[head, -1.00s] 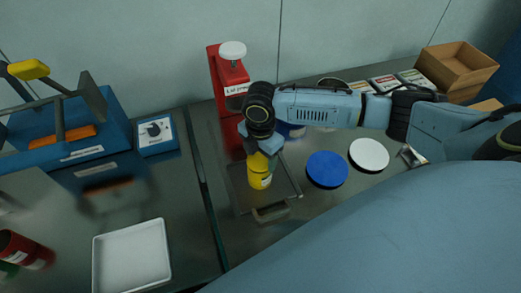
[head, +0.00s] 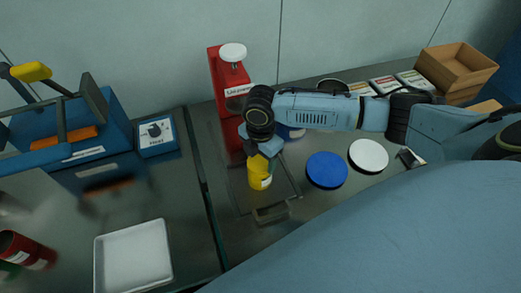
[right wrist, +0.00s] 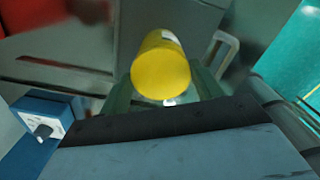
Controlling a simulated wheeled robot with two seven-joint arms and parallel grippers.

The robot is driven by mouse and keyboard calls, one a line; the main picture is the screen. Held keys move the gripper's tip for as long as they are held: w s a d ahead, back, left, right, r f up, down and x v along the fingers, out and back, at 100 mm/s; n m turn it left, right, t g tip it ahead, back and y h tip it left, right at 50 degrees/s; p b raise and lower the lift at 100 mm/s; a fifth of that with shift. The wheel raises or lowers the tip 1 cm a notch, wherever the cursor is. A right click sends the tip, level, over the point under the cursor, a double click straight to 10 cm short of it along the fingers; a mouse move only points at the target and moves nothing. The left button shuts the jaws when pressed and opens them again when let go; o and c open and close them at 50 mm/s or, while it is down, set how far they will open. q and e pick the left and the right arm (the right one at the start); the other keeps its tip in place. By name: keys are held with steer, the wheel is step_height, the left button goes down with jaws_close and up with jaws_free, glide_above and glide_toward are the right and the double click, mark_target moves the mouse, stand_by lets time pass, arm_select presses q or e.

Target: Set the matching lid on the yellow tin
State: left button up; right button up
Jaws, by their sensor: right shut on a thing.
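The yellow tin (head: 259,174) stands upright, with a pale label low on its side, on a dark framed tray (head: 272,213) in the head view. My right gripper (head: 262,153) comes down over its top. In the right wrist view, the tin (right wrist: 161,72) shows a plain, closed yellow end between the fingers of my right gripper (right wrist: 163,92), which is shut on it. I cannot tell whether that end is a separate lid. A blue disc (head: 327,169) and a white disc (head: 369,155) lie to the right, both wider than the tin. My left gripper is out of view.
A red press (head: 217,82) with a white knob stands behind my right gripper. A blue machine (head: 92,125), a control box with a dial (head: 157,134) and a white tray (head: 133,259) are at left. A red can (head: 25,250) lies at lower left. A wooden box (head: 458,64) is at far right.

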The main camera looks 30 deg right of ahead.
steer(key=shift+p, duration=0.45)
stand_by(0.3)
steer(key=o, duration=1)
steer(key=shift+o, duration=0.2)
steer(key=shift+r, duration=0.1)
steer(key=shift+r+p, duration=3.9)
steer(key=shift+p, duration=0.4)
